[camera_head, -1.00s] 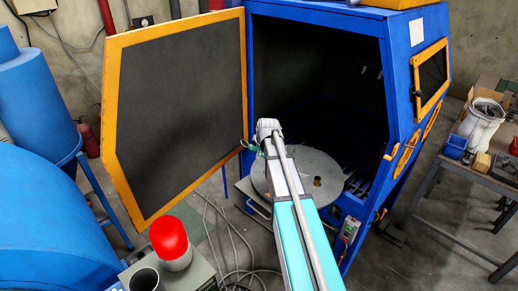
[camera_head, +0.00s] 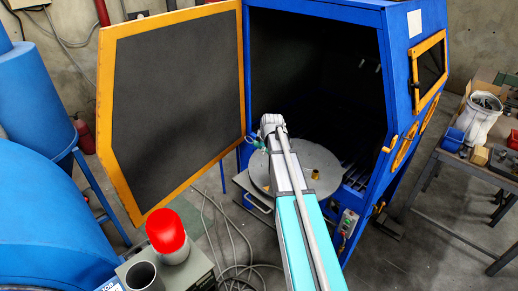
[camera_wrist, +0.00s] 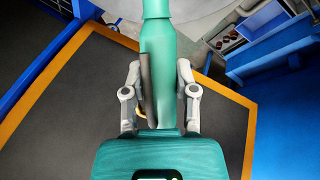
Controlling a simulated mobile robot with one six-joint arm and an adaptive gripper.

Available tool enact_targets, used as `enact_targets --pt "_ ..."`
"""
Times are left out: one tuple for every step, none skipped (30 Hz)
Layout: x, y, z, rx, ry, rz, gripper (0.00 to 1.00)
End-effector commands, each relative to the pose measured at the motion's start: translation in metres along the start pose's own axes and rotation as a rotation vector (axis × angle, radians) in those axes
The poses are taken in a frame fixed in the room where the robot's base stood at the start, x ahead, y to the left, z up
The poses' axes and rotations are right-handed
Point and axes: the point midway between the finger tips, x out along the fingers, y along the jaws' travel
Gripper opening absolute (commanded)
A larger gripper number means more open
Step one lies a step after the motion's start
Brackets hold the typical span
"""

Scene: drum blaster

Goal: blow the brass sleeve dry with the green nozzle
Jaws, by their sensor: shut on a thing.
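The brass sleeve (camera_head: 315,174) looks like a small gold-coloured piece standing on the round grey turntable (camera_head: 322,158), right of my arm in the head view. The green nozzle (camera_wrist: 158,50) runs up through the middle of the wrist view, between the fingers of my gripper (camera_wrist: 158,82), which is shut on it. In the head view only a bit of green (camera_head: 256,143) shows beside the arm's end, left of the sleeve and apart from it. My arm hides part of the turntable. I cannot make out the sleeve in the wrist view.
The blue blast cabinet (camera_head: 398,100) stands open, its orange-framed door (camera_head: 180,100) swung left. A red-topped item (camera_head: 166,231) and a dark cup (camera_head: 142,276) stand at the front left. A bench with a white bucket (camera_head: 479,120) is at right. Hoses lie on the floor.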

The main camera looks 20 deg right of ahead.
Motion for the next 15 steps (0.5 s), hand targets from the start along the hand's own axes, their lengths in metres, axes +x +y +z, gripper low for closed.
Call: enact_targets --pt "0.004 -0.001 0.006 0.001 -0.001 0.0 0.0" --pt "0.005 -0.001 0.009 0.001 -0.001 0.0 0.0" --pt "0.007 -0.001 0.012 0.001 -0.001 0.0 0.0" --pt "0.007 -0.001 0.014 0.0 -0.001 0.0 0.0" --pt "0.008 -0.001 0.016 0.0 -0.001 0.0 0.0" --pt "0.009 -0.001 0.018 0.0 0.0 0.0 0.0" --pt "0.01 -0.001 0.02 0.0 0.0 0.0 0.0" --pt "0.011 -0.001 0.022 0.0 0.0 0.0 0.0" --pt "0.011 -0.001 0.024 0.0 0.0 0.0 0.0" --pt "0.012 -0.001 0.025 0.0 0.0 0.0 0.0" --pt "0.012 -0.001 0.026 0.0 0.0 0.0 0.0" --pt "0.012 0.0 0.027 0.0 0.0 0.0 0.0" --pt "0.012 0.0 0.028 0.0 0.0 0.0 0.0" --pt "0.012 0.0 0.028 -0.001 0.001 0.0 0.0" --pt "0.012 0.0 0.028 -0.001 0.001 0.0 0.0"
